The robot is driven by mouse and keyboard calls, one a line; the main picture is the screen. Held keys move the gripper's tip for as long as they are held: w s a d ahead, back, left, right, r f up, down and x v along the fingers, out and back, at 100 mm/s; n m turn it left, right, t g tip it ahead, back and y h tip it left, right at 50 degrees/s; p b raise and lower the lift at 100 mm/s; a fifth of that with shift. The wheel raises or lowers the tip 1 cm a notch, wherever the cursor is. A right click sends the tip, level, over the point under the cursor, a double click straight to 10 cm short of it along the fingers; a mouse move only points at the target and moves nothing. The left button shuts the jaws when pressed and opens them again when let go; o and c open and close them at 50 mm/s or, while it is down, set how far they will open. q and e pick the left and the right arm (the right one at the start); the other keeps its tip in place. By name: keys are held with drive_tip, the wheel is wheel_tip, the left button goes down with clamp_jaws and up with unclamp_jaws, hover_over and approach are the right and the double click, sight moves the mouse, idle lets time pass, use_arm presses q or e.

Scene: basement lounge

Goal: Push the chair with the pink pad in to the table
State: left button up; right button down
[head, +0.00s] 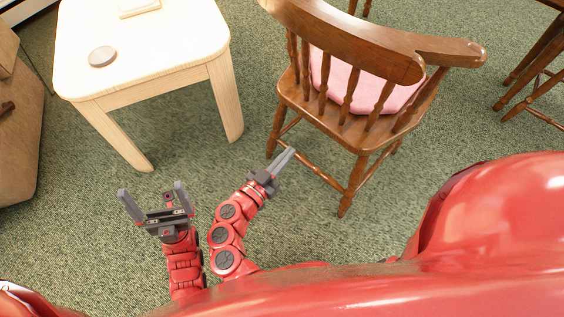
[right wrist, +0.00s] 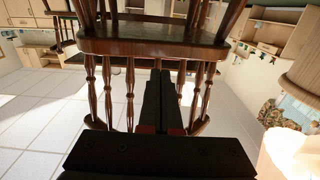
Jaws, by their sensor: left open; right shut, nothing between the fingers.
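The brown wooden chair (head: 345,38) stands at upper centre right in the head view, its spindled back towards me. Its pink pad (head: 336,80) shows between the spindles. My right gripper (head: 290,153) is shut and empty, low beside the chair's near left legs; I cannot tell whether it touches. In the right wrist view, which looks upside down, the chair's seat edge and spindles (right wrist: 150,47) fill the middle behind the shut fingers (right wrist: 167,78). My left gripper (head: 152,190) is open and empty above the carpet, left of the right one.
A pale small table (head: 155,65) with a round grey disc (head: 102,56) stands at upper left. A wooden cabinet (head: 18,130) is at the far left. Dark wooden furniture legs (head: 535,65) show at upper right. Green carpet (head: 330,235) is clear around the chair's near side.

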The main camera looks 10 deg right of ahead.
drive_tip(key=shift+x, duration=4.6)
drive_tip(key=shift+s, duration=0.1)
